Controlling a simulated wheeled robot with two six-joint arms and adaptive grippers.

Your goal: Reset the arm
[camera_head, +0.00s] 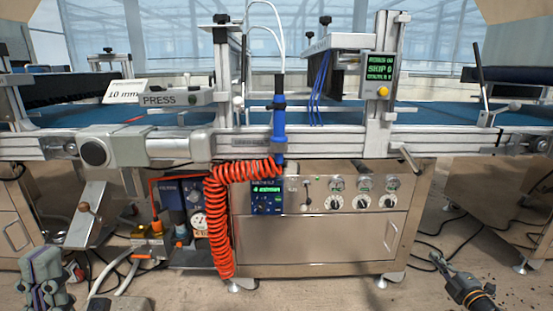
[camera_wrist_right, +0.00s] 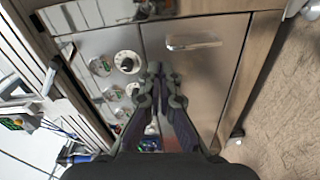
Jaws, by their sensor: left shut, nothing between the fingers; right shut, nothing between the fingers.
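My left gripper (camera_head: 45,262) is at the lower left corner of the head view, its grey fingers together and empty. My right gripper (camera_head: 437,258) is at the lower right of the head view, over the floor and apart from the machine. In the right wrist view my right gripper (camera_wrist_right: 155,72) has its fingertips together with nothing between them. Behind them is the steel cabinet front with its handle (camera_wrist_right: 194,43) and dials (camera_wrist_right: 128,62). Most of both arms is out of view.
The seeder's steel cabinet (camera_head: 320,240) and aluminium rail (camera_head: 340,142) fill the middle. A coiled orange hose (camera_head: 218,215) hangs in front. A blue tool (camera_head: 279,122) hangs above the rail. A lever (camera_head: 411,158) juts out at right. Cables lie on the floor (camera_head: 340,292).

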